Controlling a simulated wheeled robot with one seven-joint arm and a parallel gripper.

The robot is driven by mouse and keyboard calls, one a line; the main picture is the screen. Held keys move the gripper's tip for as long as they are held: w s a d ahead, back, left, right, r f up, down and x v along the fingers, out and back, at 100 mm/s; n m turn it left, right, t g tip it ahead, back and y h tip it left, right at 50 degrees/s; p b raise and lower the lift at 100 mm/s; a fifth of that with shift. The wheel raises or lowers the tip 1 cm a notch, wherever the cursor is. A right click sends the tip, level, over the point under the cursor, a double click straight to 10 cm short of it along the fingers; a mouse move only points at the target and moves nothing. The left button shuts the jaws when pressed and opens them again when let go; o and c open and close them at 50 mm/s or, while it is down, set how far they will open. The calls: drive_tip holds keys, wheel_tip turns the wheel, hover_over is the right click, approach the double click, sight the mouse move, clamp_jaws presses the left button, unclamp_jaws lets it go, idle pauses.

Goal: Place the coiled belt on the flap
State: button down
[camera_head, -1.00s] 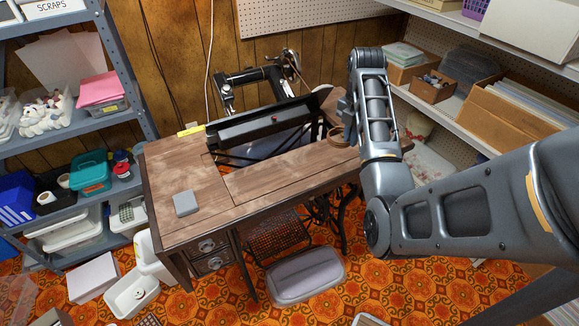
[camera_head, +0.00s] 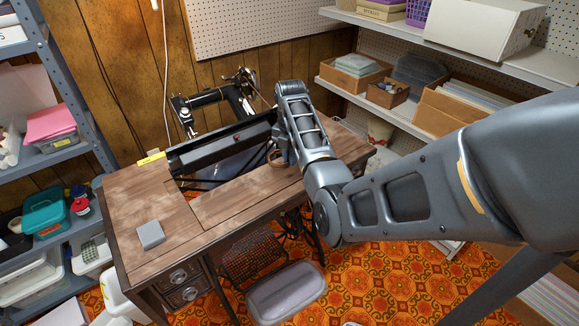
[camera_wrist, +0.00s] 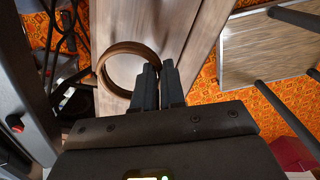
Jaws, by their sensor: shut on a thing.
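The coiled belt is a brown ring that shows in the wrist view (camera_wrist: 103,72) just ahead of my fingers and partly in the head view (camera_head: 272,158). My gripper (camera_wrist: 159,72) is shut on the near right side of its rim; in the head view my gripper (camera_head: 283,155) is largely hidden by my arm. The belt appears over or close above the edge of the wooden sewing table (camera_head: 235,195), and I cannot tell whether it touches the wood. The table has a wide left panel and a front wooden strip (camera_wrist: 205,35); I cannot tell which part is the flap.
The black sewing machine (camera_head: 215,95) stands behind the open slot in the table. A yellow strip (camera_head: 151,158) lies at the back left. Shelves stand left and right. The front strip's middle is clear.

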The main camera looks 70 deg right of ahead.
drive_tip(key=shift+f, duration=2.05)
drive_tip(key=shift+f, duration=0.15)
drive_tip(key=c, duration=1.2)
unclamp_jaws()
wheel_tip(320, 180, up, 12)
drive_tip(key=shift+r, duration=0.2)
